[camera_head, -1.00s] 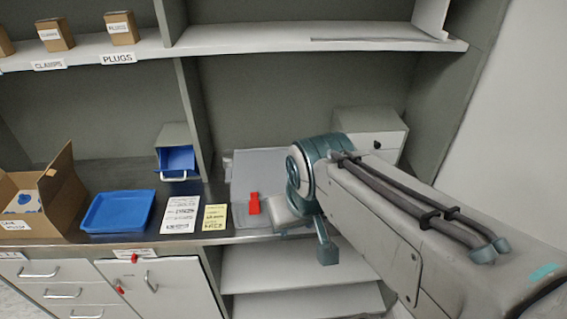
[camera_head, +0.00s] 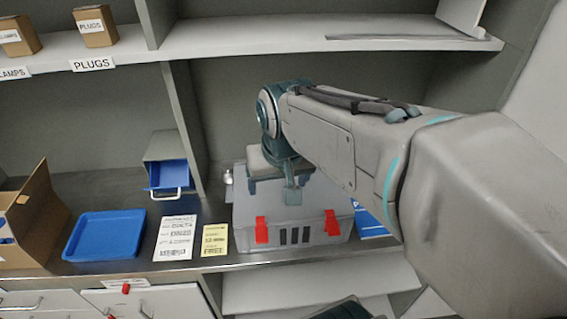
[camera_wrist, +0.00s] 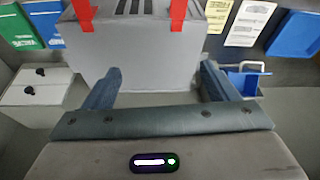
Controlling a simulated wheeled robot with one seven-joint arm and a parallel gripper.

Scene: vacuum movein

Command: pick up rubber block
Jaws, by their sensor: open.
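I cannot make out a rubber block in either view. My gripper (camera_head: 280,185) is open over the grey case (camera_head: 292,228) with red latches in the head view. In the wrist view its two fingers (camera_wrist: 160,85) stand apart with nothing between them, and the case (camera_wrist: 135,50) lies beyond them, its latches at the top of the picture. My arm and gripper hide part of the case lid. I cannot tell whether the fingers touch it.
A blue tray (camera_head: 105,236), white card (camera_head: 176,238) and yellow card (camera_head: 214,240) lie left of the case. An open cardboard box (camera_head: 28,225) stands far left. A small cabinet has its blue drawer (camera_head: 168,174) pulled out. A shelf (camera_head: 300,40) runs above.

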